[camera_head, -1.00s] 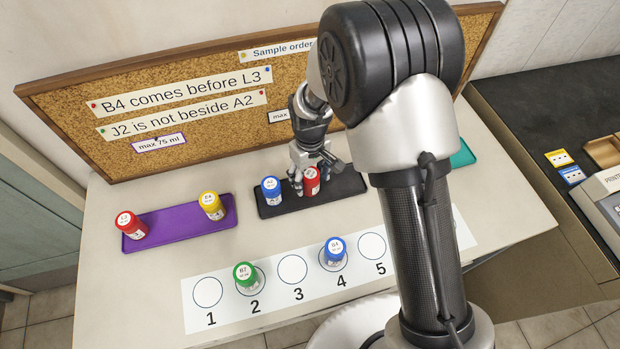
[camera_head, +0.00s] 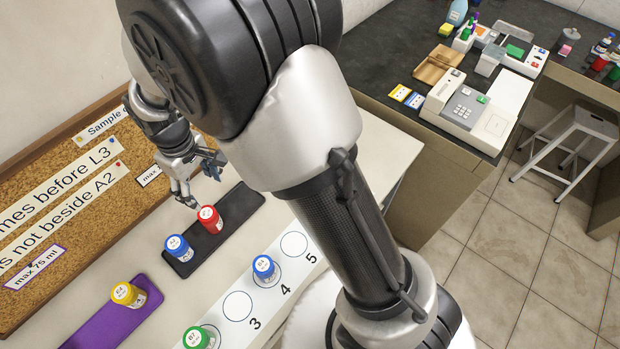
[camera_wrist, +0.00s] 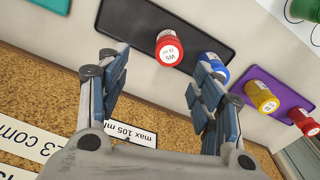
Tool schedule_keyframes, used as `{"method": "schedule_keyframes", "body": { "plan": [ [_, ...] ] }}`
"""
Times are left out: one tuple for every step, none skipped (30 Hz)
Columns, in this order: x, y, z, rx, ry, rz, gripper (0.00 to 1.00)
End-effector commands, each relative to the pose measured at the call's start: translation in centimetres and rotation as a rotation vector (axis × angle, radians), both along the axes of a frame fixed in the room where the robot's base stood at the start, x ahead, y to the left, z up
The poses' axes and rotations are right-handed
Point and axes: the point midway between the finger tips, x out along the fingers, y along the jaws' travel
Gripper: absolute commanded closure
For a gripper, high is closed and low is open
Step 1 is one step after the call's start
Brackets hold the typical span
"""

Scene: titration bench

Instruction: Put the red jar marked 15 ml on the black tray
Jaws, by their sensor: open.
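A red jar (camera_head: 209,219) with a white-labelled lid stands upright on the black tray (camera_head: 244,204), right of a blue jar. In the wrist view the same red jar (camera_wrist: 167,57) shows its lid, marked W5 with small print that is hard to read. The black tray (camera_wrist: 125,22) lies beneath it. My gripper (camera_head: 190,199) is just behind and above the red jar in the head view. In the wrist view my gripper (camera_wrist: 164,75) has its fingers spread wide, with nothing between them and the jar beyond their tips.
A blue jar (camera_head: 178,248) shares the black tray. A purple tray (camera_head: 95,328) holds a yellow jar (camera_head: 128,294) and, in the wrist view, another red jar (camera_wrist: 303,122). The numbered strip bears a blue jar (camera_head: 264,268) and a green jar (camera_head: 197,338). The corkboard (camera_head: 100,205) stands close behind.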

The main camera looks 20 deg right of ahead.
Motion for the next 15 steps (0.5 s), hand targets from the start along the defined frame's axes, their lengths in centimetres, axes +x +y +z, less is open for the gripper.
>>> {"method": "schedule_keyframes", "body": {
  "plan": [
    [-0.3, -1.6, 2.7, 0.013, -0.027, -0.042, 0.4],
    [-0.6, -2.6, 4.1, 0.019, -0.041, -0.069, 0.4],
    [-1.2, -3.9, 6.0, 0.027, -0.06, -0.105, 0.4],
    [-1.8, -5.0, 7.4, 0.033, -0.073, -0.135, 0.4],
    [-2.5, -6.0, 8.7, 0.038, -0.086, -0.163, 0.4],
    [-3.4, -7.3, 10.2, 0.046, -0.104, -0.2, 0.4],
    [-4.2, -8.3, 11.3, 0.052, -0.117, -0.229, 0.4],
    [-5.0, -9.2, 12.3, 0.058, -0.131, -0.256, 0.4],
    [-6.2, -10.4, 13.6, 0.065, -0.15, -0.293, 0.4],
    [-7.1, -11.4, 14.4, 0.07, -0.164, -0.322, 0.4],
    [-8.1, -12.2, 15.1, 0.076, -0.177, -0.348, 0.4],
    [-9.4, -13.3, 16.1, 0.083, -0.196, -0.386, 0.4],
    [-10.5, -14.1, 16.6, 0.088, -0.21, -0.414, 0.4],
    [-11.5, -14.8, 17.1, 0.094, -0.224, -0.44, 0.4],
    [-12.9, -15.7, 17.7, 0.1, -0.244, -0.478, 0.4]
  ]
}}
